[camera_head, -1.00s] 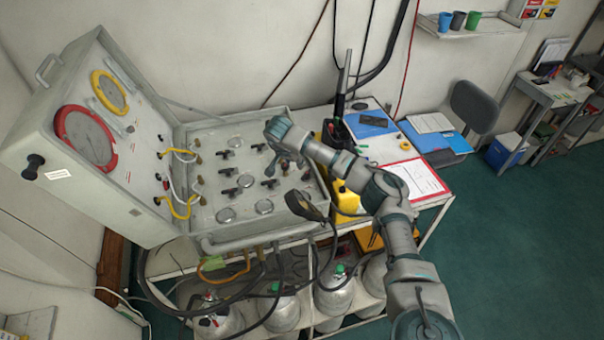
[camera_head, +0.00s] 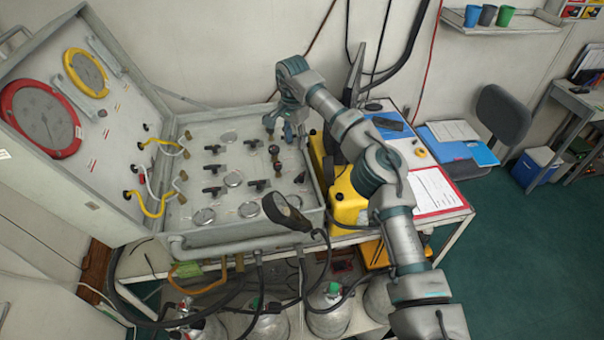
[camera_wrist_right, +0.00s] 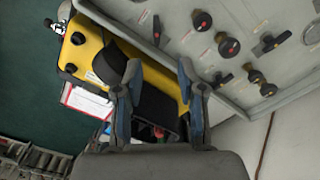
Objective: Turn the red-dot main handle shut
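The open grey air panel (camera_head: 193,226) holds several black T-handles and round knobs. I cannot tell which one is the main handle. My right gripper (camera_head: 280,132) is over the panel's back right part. In the right wrist view, its two fingers (camera_wrist_right: 160,75) are apart with nothing between them, beside the panel edge. No contact with a handle shows. My left gripper is not in view.
The raised lid carries a red-rimmed gauge (camera_head: 42,117), a yellow-rimmed gauge (camera_head: 87,72) and yellow hoses. A yellow case (camera_head: 346,203) stands right of the panel. Gas cylinders (camera_head: 328,312) stand below.

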